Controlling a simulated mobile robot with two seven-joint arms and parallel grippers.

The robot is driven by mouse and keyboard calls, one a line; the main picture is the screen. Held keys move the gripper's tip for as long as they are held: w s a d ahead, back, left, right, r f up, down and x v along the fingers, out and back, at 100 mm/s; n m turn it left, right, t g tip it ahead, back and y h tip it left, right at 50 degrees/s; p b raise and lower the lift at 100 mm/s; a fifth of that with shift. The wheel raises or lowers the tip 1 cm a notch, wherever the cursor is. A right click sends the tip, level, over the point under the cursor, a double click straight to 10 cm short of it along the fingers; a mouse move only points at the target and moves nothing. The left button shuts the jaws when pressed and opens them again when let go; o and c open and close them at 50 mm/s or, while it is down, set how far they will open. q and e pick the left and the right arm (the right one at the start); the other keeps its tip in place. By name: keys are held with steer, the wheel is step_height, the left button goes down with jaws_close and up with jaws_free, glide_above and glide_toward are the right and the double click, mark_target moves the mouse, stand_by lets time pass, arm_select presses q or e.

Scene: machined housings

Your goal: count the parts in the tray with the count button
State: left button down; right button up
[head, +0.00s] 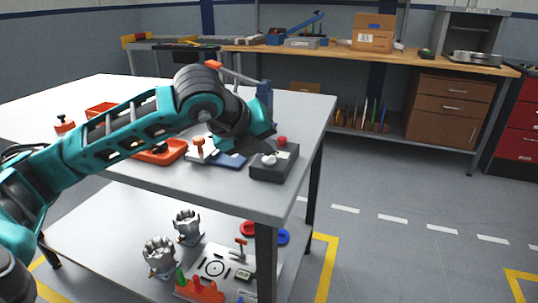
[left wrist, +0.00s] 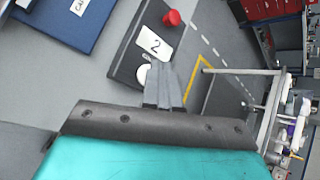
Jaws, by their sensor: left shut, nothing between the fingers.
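The count box (head: 275,162) is a dark block at the table's right corner, with a red button (left wrist: 172,17) and a white round button (left wrist: 143,76). A white plate (left wrist: 154,44) on it reads "2". My left gripper (left wrist: 164,84) is shut and empty; its fingertips overlap the white button's edge in the left wrist view. I cannot tell whether they touch it. In the head view, my left gripper (head: 260,140) is just above the box. An orange-red tray (head: 165,155) lies left of it, partly hidden by my arm; its contents are unclear. My right gripper is not seen.
A blue plate (head: 230,161) lies between tray and box, beside a small red-topped device (head: 198,146). Another red tray (head: 101,109) is further back. The lower shelf holds metal housings (head: 160,256). Open floor (head: 400,210) lies to the right.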

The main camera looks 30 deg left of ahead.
mark_target(265, 159)
arm_select(q)
steer(key=shift+r+p, duration=0.4)
steer(key=shift+r, duration=0.4)
steer(key=shift+r+p, duration=1.65)
steer(key=shift+r, duration=0.9)
stand_by(0.5)
